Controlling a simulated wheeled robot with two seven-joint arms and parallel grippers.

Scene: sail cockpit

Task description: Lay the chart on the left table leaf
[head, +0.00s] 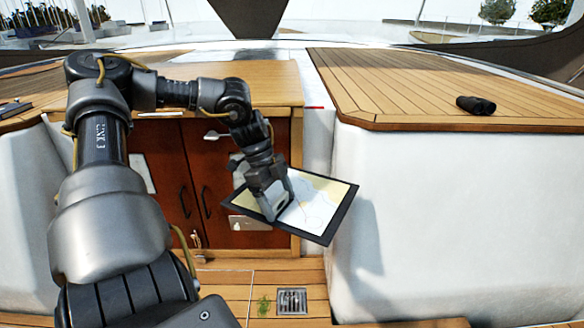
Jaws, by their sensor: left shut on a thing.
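The chart (318,205) is a flat pale sheet with a yellow patch and a black border. My left gripper (276,204) is shut on it near its left part and holds it in the air, tilted, in front of the cabinet-like table. The gripper covers part of the chart. The table's wooden top (270,83) is behind and above the chart; my left arm hides part of its left side. I cannot tell which part of it is the left leaf. My right gripper is not in view.
Another bench (40,90) is at the left, with a small dark object. The floor has a drain grate (291,301) and a green tuft (263,305).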

